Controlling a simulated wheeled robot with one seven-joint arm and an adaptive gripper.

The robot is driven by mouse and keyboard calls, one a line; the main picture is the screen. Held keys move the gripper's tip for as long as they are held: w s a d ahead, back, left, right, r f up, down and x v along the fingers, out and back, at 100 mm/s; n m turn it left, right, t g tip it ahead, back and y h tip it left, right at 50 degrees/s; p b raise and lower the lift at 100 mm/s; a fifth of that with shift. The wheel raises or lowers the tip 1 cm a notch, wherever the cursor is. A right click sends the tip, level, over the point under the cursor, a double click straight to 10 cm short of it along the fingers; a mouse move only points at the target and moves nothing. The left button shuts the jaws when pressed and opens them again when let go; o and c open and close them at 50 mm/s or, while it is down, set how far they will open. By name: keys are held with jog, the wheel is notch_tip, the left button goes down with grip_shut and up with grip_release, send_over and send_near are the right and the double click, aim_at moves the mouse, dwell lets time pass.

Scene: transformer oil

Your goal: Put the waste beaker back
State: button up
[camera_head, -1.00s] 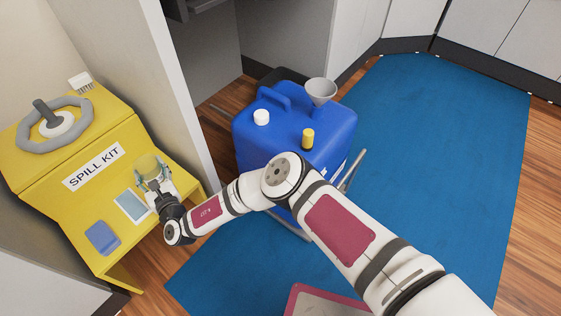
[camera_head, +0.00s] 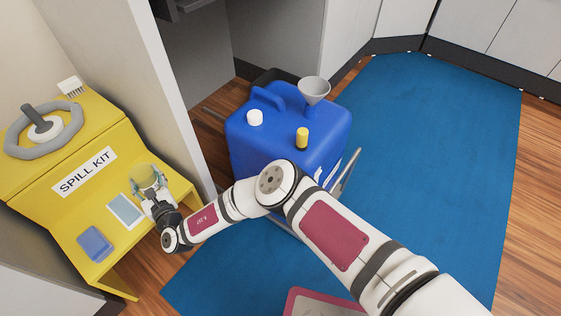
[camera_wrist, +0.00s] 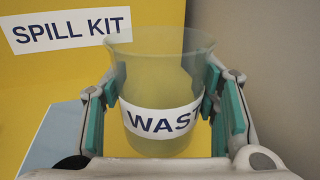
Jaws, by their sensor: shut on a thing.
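The waste beaker (camera_wrist: 160,90) is clear, with a white band reading "WAST" and a yellowish look; whether that is liquid or the yellow behind it I cannot tell. My gripper (camera_wrist: 165,115) is shut on it, with a teal pad on each side of the beaker. The beaker is upright. In the head view the beaker (camera_head: 146,178) is at the low front shelf of the yellow spill kit stand (camera_head: 120,247), right of a pale blue-white card. My gripper (camera_head: 149,187) reaches it from the front right. Whether its base touches the shelf is unclear.
The pale card (camera_head: 125,211) and a blue pad (camera_head: 95,244) lie on the shelf. A grey wall edge (camera_head: 165,90) stands just right of the stand. A blue canister (camera_head: 290,135) with a grey funnel (camera_head: 314,90) stands beside my arm.

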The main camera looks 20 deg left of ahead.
jog(key=shift+f, duration=0.35)
jog(key=shift+f+b, duration=0.4)
jog(key=o, duration=1.8)
jog(key=shift+s+d, duration=0.1)
jog(key=v, duration=1.1)
jog(key=shift+s+d, duration=0.15)
jog(key=shift+d, duration=0.2)
jog(key=shift+r, duration=0.1)
